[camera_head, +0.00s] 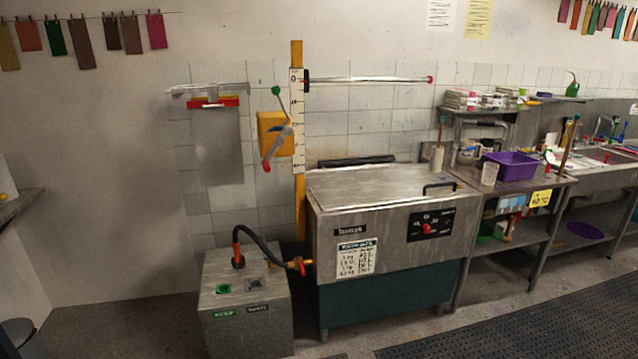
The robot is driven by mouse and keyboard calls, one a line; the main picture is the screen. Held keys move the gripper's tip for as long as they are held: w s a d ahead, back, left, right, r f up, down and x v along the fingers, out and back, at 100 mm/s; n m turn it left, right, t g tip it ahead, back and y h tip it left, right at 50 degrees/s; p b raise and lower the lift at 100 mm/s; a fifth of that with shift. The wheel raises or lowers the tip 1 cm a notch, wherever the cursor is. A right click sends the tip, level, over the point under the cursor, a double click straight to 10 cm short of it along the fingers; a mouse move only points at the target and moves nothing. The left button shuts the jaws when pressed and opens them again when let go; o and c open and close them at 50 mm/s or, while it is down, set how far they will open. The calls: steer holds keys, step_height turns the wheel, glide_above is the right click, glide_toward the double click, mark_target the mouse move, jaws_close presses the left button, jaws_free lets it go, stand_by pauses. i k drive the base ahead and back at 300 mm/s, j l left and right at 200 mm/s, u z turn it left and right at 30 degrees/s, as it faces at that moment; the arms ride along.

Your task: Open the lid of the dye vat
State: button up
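The dye vat (386,257) is a large grey steel box with a dark green lower part, standing against the tiled wall in the middle of the view. Its flat steel lid (375,183) lies down over the top. A dark bar handle (440,187) stands at the lid's right end. The vat's front carries a black panel with a red knob (427,228) and a white chart (356,257). My gripper is not in this view.
A smaller grey box (247,307) stands at the vat's left, joined to it by a black hose (262,240). A steel table (520,185) with a purple tub (510,165) adjoins the right. A horizontal rod (370,79) is above the vat. The front floor looks clear.

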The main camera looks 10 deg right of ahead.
mark_target(344, 183)
steer(key=i+z, duration=0.4)
steer(key=i, duration=0.35)
steer(key=i+j+z, duration=0.1)
steer(key=i+z, duration=0.3)
steer(key=i, duration=0.3)
steer(key=i+l+u, duration=0.25)
steer(key=i+u, duration=0.15)
steer(key=i, duration=0.2)
steer(key=i+l+u, duration=1.1)
steer(key=k+l, duration=0.05)
steer(key=l, duration=0.05)
